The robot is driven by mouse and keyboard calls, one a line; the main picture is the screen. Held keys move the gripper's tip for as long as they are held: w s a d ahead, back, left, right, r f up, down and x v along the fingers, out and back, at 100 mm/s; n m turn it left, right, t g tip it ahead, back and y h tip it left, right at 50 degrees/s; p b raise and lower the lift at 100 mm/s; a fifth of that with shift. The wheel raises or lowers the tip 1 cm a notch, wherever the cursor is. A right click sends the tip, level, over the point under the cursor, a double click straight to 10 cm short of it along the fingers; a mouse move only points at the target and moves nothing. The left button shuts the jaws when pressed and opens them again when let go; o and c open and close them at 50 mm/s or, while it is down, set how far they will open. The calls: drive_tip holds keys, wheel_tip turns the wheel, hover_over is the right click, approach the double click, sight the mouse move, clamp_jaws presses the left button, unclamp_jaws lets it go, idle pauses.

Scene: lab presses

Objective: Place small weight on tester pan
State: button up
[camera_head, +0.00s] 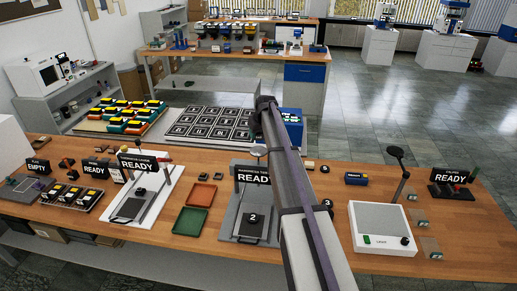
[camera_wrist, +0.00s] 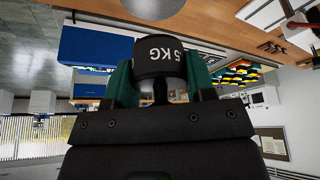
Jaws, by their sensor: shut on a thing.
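My gripper (camera_wrist: 160,82) is shut on a black round weight (camera_wrist: 160,58) marked "5 KG", held between its green fingers in the wrist view. The lettering appears upside down. In the head view my gripper end (camera_head: 265,103) is above the far side of the bench; the weight cannot be made out there. The tester (camera_head: 240,195), with a "READY" sign, stands below and left of my arm, partly hidden by it. A grey disc (camera_wrist: 150,14) shows beyond the weight in the wrist view; I cannot tell whether it is the tester pan.
A red tray (camera_head: 195,195) and a green tray (camera_head: 190,222) lie left of the tester. A light box (camera_head: 382,228) stands to the right. Small black pieces (camera_head: 326,204) lie close to my arm. Another station (camera_head: 140,195) stands left of the trays.

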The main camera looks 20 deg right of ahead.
sight(257, 149)
wheel_tip(257, 149, down, 7)
drive_tip(key=b, duration=0.5)
drive_tip(key=shift+f+b, duration=0.1)
drive_tip(key=shift+b, duration=0.2)
drive_tip(key=shift+r, duration=0.25)
drive_tip(key=shift+f, duration=0.2)
drive_tip(key=o, duration=1.2)
drive_tip(key=shift+r, duration=0.1)
drive_tip(key=shift+o, duration=0.2)
